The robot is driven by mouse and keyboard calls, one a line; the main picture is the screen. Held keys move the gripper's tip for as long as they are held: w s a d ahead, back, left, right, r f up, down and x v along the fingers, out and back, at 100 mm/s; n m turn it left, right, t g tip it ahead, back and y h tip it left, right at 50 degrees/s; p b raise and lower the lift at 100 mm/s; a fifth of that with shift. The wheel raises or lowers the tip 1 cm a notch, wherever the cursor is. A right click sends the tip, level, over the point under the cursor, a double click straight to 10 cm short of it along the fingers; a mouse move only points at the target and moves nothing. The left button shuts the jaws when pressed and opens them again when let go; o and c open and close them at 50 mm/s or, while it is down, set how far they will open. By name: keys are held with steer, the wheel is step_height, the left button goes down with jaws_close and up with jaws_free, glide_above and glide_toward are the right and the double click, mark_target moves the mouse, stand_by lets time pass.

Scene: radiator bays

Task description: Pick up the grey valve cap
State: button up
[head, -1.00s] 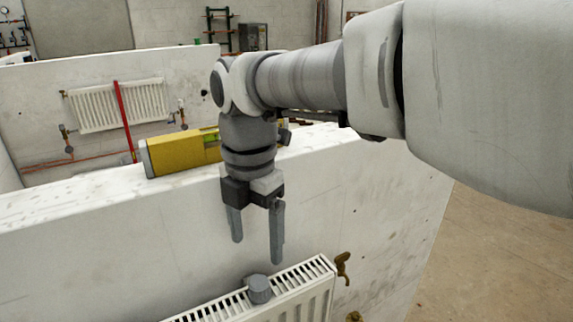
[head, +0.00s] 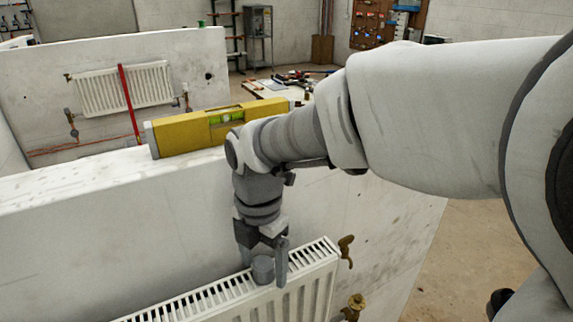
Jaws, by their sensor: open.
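The grey valve cap (head: 262,270) is a short grey cylinder standing upright on top of the white radiator (head: 205,300), near its right end. My gripper (head: 264,260) points down over it with the fingers apart. One finger is just right of the cap, in front of the radiator's near edge. The other is at the cap's left and behind, its tip partly hidden by the radiator's top. The cap shows between the fingers. I cannot tell whether either finger touches it.
A low white wall (head: 100,235) runs just behind the radiator. A yellow spirit level (head: 185,135) lies on its top near my wrist. Brass valves (head: 345,250) stick out at the radiator's right end. Floor is open at the right.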

jaws_close()
steer(key=shift+r, duration=0.1)
stand_by(0.3)
